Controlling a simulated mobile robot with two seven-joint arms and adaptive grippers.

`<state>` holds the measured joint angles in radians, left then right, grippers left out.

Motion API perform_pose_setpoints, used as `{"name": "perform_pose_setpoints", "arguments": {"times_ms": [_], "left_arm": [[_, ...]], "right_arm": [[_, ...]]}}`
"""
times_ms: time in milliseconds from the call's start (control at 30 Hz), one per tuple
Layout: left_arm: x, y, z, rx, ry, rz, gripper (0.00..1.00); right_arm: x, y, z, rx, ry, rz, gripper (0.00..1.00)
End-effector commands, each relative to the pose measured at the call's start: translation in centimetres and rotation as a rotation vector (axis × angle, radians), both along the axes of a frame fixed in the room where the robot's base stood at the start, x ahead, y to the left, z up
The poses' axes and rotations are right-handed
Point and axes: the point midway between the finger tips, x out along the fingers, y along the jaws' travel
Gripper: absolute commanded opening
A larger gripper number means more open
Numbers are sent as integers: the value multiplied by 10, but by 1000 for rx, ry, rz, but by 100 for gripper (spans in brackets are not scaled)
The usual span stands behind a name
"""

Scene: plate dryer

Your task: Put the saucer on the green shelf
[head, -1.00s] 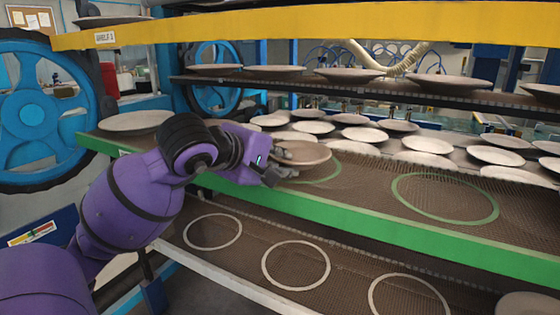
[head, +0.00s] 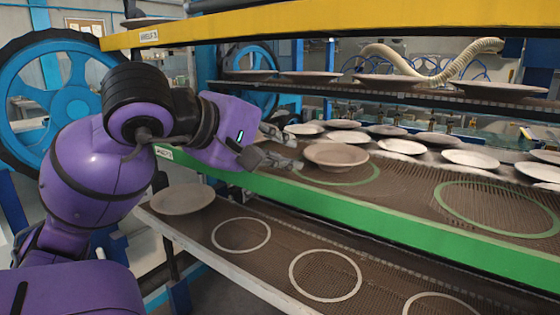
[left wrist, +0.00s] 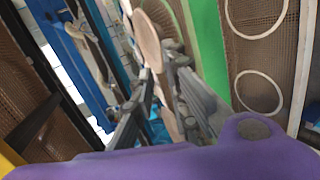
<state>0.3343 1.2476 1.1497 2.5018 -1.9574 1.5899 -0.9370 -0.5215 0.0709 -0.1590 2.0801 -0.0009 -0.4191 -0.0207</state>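The saucer (head: 336,154), a brownish round dish, sits on the green shelf (head: 350,215), over the back part of the left green ring (head: 350,183) marked on its mesh. My left gripper (head: 288,150) is just left of the saucer, its fingers spread apart. In the left wrist view the two fingers (left wrist: 160,85) are apart, and the saucer (left wrist: 149,42) shows edge-on beyond the tips. A small gap seems to lie between tips and saucer, though contact is hard to judge. My right gripper is not in view.
Several plates (head: 402,146) stand behind the saucer. A second green ring (head: 500,207) to the right is empty. The shelf below has white rings (head: 325,274) and one plate (head: 182,199). A dark shelf (head: 400,95) and yellow beam (head: 400,20) are above.

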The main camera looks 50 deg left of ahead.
Motion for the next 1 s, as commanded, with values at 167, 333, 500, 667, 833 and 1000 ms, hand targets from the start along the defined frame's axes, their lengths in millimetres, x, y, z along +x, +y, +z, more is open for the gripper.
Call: {"name": "perform_pose_setpoints", "arguments": {"times_ms": [167,333,500,667,833,1000], "left_arm": [[-6,-1,3,2,-1,-1,14],[-7,-2,2,-6,4,-5,14],[2,-28,-55,-223,115,-99,14],[-11,-104,-164,-991,367,-205,14],[-25,-121,-231,-2164,472,83,14],[-60,-67,-371,2909,-187,-774,14]], "right_arm": [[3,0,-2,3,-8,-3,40],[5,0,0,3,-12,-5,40],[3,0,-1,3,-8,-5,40],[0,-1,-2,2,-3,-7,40],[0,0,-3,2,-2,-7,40],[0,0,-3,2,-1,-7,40]]}}
